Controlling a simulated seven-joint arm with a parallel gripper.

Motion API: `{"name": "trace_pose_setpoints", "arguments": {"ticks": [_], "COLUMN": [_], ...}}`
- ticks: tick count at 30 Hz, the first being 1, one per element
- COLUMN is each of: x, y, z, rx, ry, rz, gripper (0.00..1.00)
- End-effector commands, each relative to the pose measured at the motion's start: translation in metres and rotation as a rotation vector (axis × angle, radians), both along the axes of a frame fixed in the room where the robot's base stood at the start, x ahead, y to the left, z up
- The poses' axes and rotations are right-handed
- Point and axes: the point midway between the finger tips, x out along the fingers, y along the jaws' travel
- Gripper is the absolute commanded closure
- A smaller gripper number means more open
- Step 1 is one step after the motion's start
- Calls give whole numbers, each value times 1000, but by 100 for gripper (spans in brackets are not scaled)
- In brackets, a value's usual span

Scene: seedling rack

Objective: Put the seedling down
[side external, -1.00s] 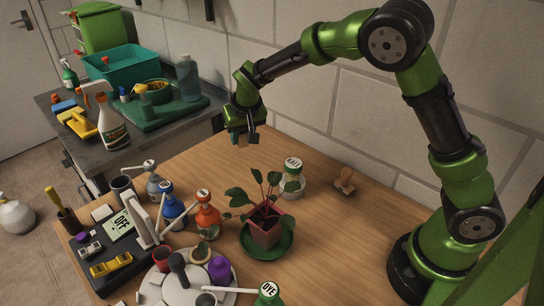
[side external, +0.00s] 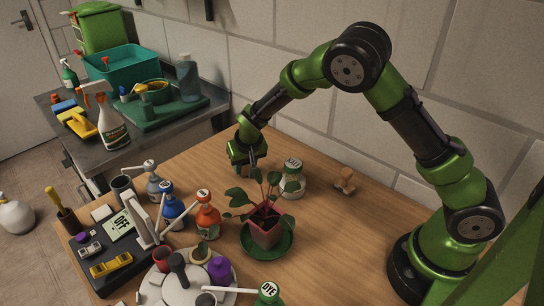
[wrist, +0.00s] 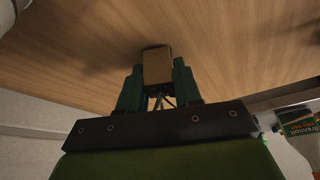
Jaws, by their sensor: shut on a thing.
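My gripper (side external: 249,166) is low over the back part of the wooden table, left of the KALI-like labelled jar. In the wrist view its two green fingers (wrist: 158,84) are shut on a small tan block-shaped pot, the seedling's pot (wrist: 157,65). Thin dark stems show between the fingers below it. The pot's far end is close to the wood; I cannot tell whether it touches. In the side view the held seedling is mostly hidden by my gripper.
A leafy plant in a reddish pot (side external: 266,232) stands on a green saucer (side external: 284,247) in front of my gripper. A labelled jar (side external: 292,185), wooden stamp (side external: 344,182), orange bottle (side external: 207,222) and blue bottle (side external: 173,207) stand around. Bare wood (side external: 215,165) lies beside my gripper.

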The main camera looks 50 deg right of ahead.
Motion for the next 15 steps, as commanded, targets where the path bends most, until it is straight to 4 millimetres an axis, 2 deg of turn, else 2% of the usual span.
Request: {"name": "trace_pose_setpoints", "arguments": {"ticks": [3, 4, 8, 15], "x": [0, 0, 0, 0], "y": [0, 0, 0, 0], "z": [-4, -3, -3, -3], "rx": [0, 0, 0, 0], "ry": [1, 1, 1, 0], "rz": [0, 0, 0, 0], "gripper": [95, 62, 42, 41]}}
